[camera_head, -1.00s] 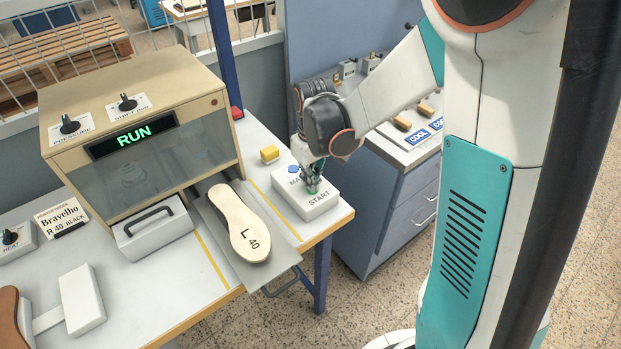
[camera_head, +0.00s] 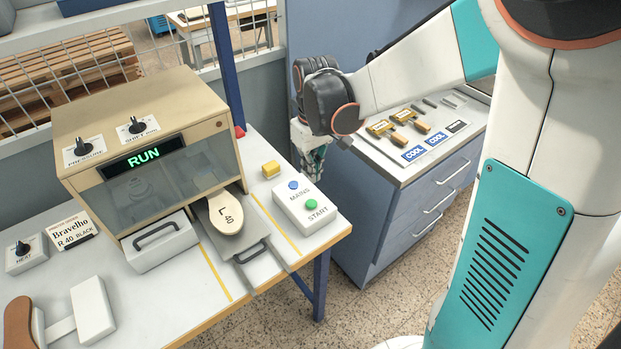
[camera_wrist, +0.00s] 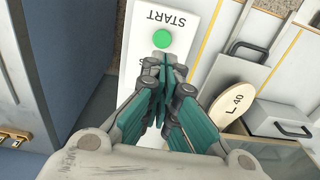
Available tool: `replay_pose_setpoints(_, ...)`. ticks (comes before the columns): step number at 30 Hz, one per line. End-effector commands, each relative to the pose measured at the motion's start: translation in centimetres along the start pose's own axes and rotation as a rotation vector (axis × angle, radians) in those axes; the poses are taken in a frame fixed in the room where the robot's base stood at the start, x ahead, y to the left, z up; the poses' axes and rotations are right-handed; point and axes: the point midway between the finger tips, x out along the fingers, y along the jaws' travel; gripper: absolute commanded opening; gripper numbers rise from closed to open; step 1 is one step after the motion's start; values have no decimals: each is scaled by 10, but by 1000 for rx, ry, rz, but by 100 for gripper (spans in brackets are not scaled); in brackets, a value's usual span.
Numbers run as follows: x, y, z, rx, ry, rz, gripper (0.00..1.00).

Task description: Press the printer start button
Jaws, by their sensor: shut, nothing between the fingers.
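The green START button (camera_head: 312,207) is on a white control box (camera_head: 302,217) at the table's right end, with a blue MAINS button (camera_head: 293,185) behind it. The printer (camera_head: 150,150) shows a lit green RUN display (camera_head: 143,158). A cream sole marked L 40 (camera_head: 226,214) lies on the tray (camera_head: 252,262), its far part inside the printer. My gripper (camera_head: 312,168) is shut and empty, above and behind the box, apart from the button. In the wrist view my gripper (camera_wrist: 166,78) points towards the green START button (camera_wrist: 162,39).
A blue-grey drawer cabinet (camera_head: 400,205) with COOL labels and tools stands to the right. A white box with a black handle (camera_head: 158,242) is at the printer's front.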

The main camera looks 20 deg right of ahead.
Motion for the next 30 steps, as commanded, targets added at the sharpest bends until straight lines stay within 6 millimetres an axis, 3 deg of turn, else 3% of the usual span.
replay_pose_setpoints(3,-19,0,0,0,0,0,0)
replay_pose_setpoints(7,-28,0,0,0,0,0,0)
replay_pose_setpoints(25,-32,0,0,1,2,1,0)
replay_pose_setpoints(30,-43,-3,11,20,37,13,0)
